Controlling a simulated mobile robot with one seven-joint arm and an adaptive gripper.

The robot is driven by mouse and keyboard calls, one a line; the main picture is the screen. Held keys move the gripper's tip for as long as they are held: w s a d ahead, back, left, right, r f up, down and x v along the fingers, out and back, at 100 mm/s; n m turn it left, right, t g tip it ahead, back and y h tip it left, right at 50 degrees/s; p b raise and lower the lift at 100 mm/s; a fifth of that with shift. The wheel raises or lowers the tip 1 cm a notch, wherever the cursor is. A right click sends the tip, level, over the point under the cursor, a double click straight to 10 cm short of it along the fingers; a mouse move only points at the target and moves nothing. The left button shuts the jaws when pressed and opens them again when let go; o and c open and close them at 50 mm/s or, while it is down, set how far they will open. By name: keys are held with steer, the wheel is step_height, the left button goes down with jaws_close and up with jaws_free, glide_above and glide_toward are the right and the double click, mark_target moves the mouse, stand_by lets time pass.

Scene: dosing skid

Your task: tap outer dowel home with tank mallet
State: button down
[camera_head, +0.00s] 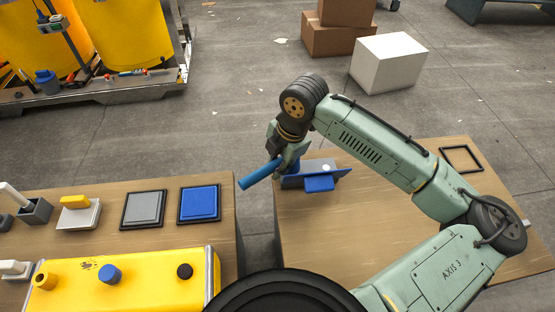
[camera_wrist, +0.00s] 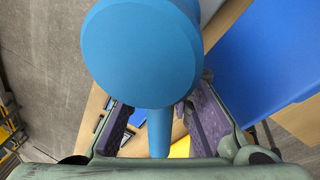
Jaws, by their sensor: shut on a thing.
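My gripper (camera_head: 285,162) hangs over the left edge of the right-hand table and is shut on a blue mallet (camera_head: 258,174). In the head view its blue shaft sticks out down and left, over the gap between the tables. In the wrist view, the mallet's broad round head (camera_wrist: 140,52) fills the upper middle. Its narrower handle (camera_wrist: 160,133) passes between my purple-padded fingers (camera_wrist: 160,118). A blue fixture (camera_head: 319,184) with a pale round spot is just right of my gripper; whether they touch is unclear. I cannot make out the outer dowel.
The left table (camera_head: 205,240) holds a blue square pad (camera_head: 199,203), a grey square pad (camera_head: 143,208) and a yellow box (camera_head: 125,285) with coloured caps. A black frame (camera_head: 461,158) lies on the right table (camera_head: 330,235), whose front is clear. Cartons (camera_head: 388,62) and yellow tanks (camera_head: 125,35) stand behind.

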steer(key=shift+a+p+v, duration=0.2)
steer(key=shift+p+v, duration=0.7)
steer(key=shift+p, duration=0.2)
steer(key=shift+a+p+v, duration=0.15)
steer(key=shift+p+v, duration=0.75)
steer(key=shift+p, duration=0.2)
steer(key=shift+w, duration=0.2)
steer(key=shift+r, duration=0.3)
